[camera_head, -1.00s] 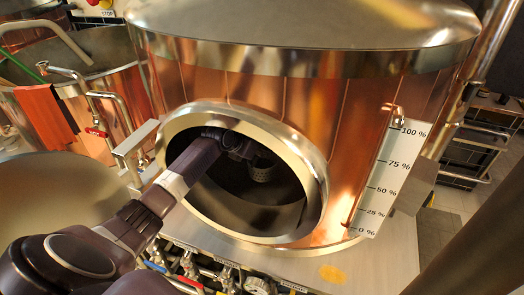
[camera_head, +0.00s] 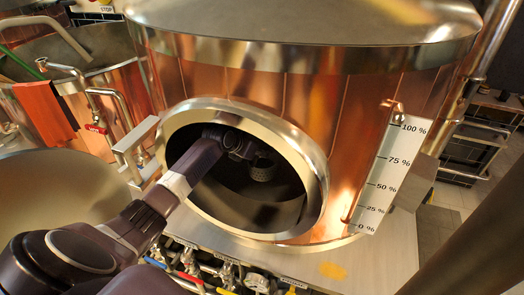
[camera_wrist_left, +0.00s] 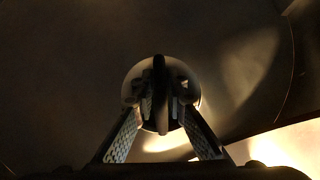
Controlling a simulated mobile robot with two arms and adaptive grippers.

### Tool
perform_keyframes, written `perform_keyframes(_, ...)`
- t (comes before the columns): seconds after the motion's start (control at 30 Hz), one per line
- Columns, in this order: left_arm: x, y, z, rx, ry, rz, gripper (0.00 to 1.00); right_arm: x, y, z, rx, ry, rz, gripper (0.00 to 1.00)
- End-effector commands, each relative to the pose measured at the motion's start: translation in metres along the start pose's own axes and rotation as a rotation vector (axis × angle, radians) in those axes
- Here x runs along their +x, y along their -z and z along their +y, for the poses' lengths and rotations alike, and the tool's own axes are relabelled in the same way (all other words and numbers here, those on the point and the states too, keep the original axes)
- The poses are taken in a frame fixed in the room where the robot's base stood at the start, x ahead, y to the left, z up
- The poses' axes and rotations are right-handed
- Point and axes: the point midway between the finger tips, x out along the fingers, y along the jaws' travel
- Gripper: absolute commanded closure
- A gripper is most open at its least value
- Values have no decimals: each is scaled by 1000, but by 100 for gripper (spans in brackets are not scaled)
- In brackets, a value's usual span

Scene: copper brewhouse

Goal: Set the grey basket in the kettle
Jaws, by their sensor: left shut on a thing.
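The copper kettle (camera_head: 341,110) fills the middle of the head view, with a round opening in its front ringed by a wide pale metal rim (camera_head: 316,184). My left arm reaches through this opening. My left gripper (camera_head: 256,158) is inside the kettle, shut on the small grey basket (camera_head: 263,170). In the left wrist view the basket (camera_wrist_left: 137,76) shows as a round shape with a dark bar across it, between the two fingers of my left gripper (camera_wrist_left: 160,98). The gripper hides part of it. I cannot tell whether its bottom touches the kettle floor. My right gripper is not in view.
A white percent scale (camera_head: 386,180) stands at the kettle's right side. Valves with coloured handles (camera_head: 190,277) line the front below the opening. A metal hinge bracket (camera_head: 133,155) sits left of the rim. The kettle's interior (camera_wrist_left: 60,70) is dark around the basket.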

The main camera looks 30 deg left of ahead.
Motion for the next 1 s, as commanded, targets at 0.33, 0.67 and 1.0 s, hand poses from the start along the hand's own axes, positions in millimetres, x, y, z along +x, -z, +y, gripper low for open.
perform_keyframes(0.33, 1, 0, 0, 0, 0, -2, 100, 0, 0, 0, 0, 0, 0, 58)
perform_keyframes(0.67, 5, 4, -1, -1, 1, -2, 100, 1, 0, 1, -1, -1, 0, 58)
perform_keyframes(1.0, 12, 12, 0, -1, 0, -2, 100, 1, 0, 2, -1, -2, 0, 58)
